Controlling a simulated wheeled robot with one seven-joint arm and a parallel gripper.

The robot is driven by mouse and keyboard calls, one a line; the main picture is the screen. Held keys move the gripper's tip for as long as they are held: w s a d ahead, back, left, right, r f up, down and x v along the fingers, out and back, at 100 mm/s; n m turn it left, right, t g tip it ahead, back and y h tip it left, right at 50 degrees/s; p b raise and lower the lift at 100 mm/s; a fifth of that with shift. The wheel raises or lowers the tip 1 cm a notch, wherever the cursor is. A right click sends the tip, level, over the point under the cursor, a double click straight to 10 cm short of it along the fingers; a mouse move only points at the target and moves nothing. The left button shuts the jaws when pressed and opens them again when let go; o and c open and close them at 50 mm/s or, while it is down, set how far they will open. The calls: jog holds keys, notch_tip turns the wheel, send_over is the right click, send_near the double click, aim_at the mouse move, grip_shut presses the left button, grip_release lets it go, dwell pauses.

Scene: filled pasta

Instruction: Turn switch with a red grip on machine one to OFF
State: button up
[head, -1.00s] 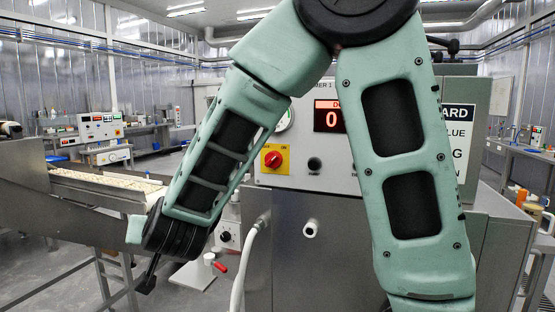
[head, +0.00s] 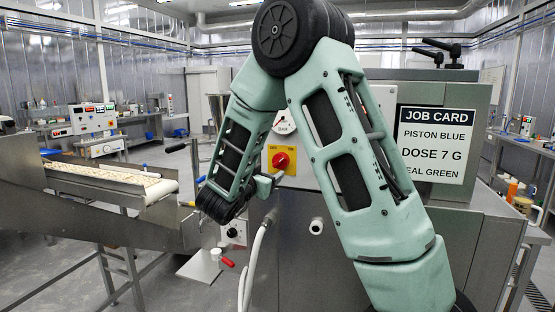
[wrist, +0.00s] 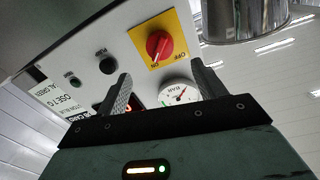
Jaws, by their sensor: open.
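The switch with a red grip (head: 281,160) sits on a yellow plate on the grey front panel of the machine (head: 300,235). In the wrist view the red grip (wrist: 159,45) is large and unobstructed, with ON and OFF lettering on its yellow plate (wrist: 178,58). My gripper (wrist: 163,84) is open and empty. Its two fingers stand apart, with the grip beyond them in the picture. In the head view my gripper (head: 270,183) is close to the switch, just below and left of it; contact does not show.
A round gauge (wrist: 178,95) and black knobs (wrist: 107,64) share the panel near the switch. A job card (head: 433,143) hangs at the right. A conveyor (head: 110,180) stands at the left.

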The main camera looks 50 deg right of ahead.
aim_at(278, 162)
jog(key=p+x, duration=0.2)
jog(key=x, duration=0.7)
jog(key=shift+w+d+p, duration=0.15)
jog(key=shift+d+p, duration=0.2)
jog(key=shift+d, duration=0.05)
jog(key=c, duration=1)
